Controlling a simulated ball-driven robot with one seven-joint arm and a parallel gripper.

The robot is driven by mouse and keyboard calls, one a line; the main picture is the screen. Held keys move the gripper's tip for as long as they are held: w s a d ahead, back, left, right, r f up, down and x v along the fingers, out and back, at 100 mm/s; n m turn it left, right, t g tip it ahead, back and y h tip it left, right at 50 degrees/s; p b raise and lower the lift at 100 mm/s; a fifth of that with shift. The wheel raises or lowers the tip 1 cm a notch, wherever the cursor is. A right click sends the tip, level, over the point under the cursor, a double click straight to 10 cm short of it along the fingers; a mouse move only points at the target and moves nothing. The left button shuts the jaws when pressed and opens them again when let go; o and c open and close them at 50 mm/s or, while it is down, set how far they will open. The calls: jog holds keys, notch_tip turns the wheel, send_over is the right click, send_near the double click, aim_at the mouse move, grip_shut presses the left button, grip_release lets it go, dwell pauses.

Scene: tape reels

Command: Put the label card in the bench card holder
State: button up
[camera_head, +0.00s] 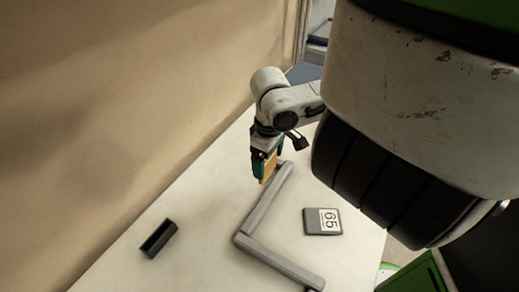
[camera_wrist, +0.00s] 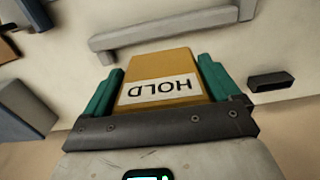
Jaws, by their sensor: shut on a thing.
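The label card (camera_wrist: 160,68) is a yellow-orange plate with a white strip reading HOLD, upside down in the wrist view. My gripper (camera_wrist: 161,78) is shut on it, with a teal finger at each side edge. In the head view my gripper (camera_head: 267,167) holds the card (camera_head: 269,167) above the bench, by the far end of a grey rail. The likely card holder is a small black slotted block (camera_head: 158,238), lying at the left of the bench, well apart from the card. It also shows at the right of the wrist view (camera_wrist: 271,82).
An angled grey rail (camera_head: 262,213) lies across the middle of the white bench (camera_head: 205,213). A grey block marked 65 (camera_head: 322,221) sits to its right. Bare bench lies between the rail and the black block. A wall (camera_head: 110,110) borders the bench at left.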

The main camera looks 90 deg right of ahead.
jog(key=shift+s+a+r, duration=0.15)
jog(key=shift+s, duration=0.2)
